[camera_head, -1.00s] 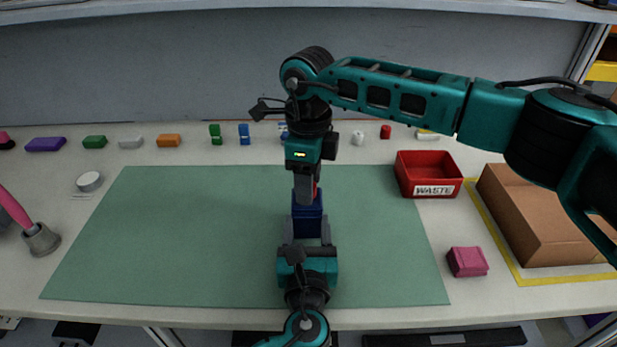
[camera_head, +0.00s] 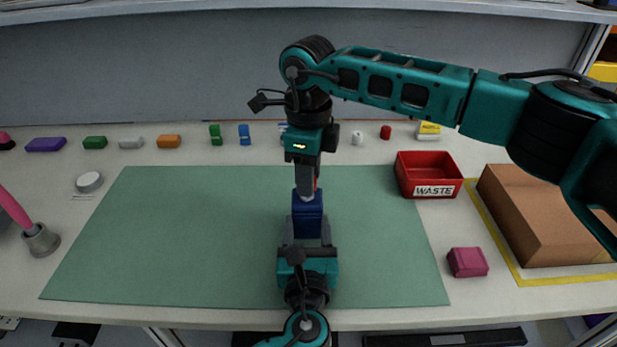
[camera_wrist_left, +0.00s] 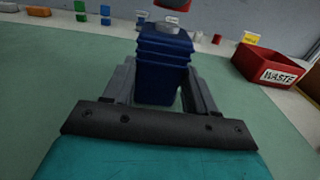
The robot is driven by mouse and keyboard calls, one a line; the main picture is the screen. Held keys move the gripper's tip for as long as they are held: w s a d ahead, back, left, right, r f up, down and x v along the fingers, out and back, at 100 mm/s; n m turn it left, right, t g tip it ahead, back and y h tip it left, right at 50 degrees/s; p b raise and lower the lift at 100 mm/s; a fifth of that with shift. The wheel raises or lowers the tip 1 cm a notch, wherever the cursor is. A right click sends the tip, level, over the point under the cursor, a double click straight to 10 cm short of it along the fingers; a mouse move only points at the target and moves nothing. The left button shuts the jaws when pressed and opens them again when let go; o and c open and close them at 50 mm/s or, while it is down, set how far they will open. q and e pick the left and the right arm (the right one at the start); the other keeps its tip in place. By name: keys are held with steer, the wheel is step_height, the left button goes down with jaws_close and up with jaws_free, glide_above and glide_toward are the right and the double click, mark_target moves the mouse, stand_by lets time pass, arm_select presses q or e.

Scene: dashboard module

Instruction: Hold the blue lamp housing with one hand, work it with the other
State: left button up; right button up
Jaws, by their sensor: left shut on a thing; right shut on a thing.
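The blue lamp housing (camera_head: 308,204) is upright above the green mat (camera_head: 190,235), near its middle; whether it touches the mat is hidden. My left gripper (camera_head: 307,230) is shut on it from the near side, and the left wrist view shows a finger on each side of the stepped blue housing (camera_wrist_left: 163,62). My right gripper (camera_head: 308,184) comes down from above and is shut on a small red part (camera_head: 317,184), mostly hidden by its fingers. In the left wrist view the red part (camera_wrist_left: 172,4) is above the housing, with a visible gap between them.
Several small coloured parts line the back. A grey holder (camera_head: 41,240) stands at left. The mat's left half is clear.

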steer(key=shift+r, duration=2.35)
arm_select(q)
steer(key=o, duration=1.5)
steer(key=shift+c, duration=0.2)
steer(key=shift+r, duration=0.1)
